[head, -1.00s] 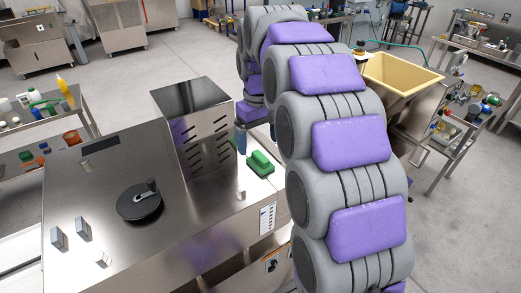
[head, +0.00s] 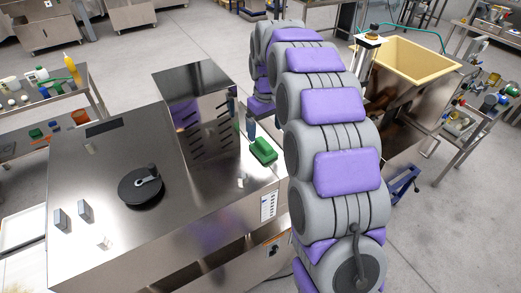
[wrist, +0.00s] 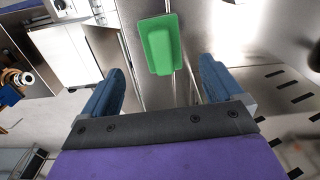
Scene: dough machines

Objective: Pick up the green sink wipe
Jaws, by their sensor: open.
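The green sink wipe (head: 263,151) lies on the steel top of the machine, near its right edge, beside the slotted steel box. It also shows in the wrist view (wrist: 160,44), at the top middle, ahead of my gripper and between the lines of its fingers. My gripper (wrist: 160,85) is open and empty, its two blue fingers spread wide and apart from the wipe. In the head view, a blue fingertip of my gripper (head: 250,128) shows just behind the wipe; my arm hides most of the rest.
The slotted steel box (head: 195,100) stands left of the wipe. A black round dial (head: 141,188) sits on the machine top (head: 100,165). A yellow-lined hopper (head: 420,65) stands to the right, and a cart with bottles (head: 40,110) to the left.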

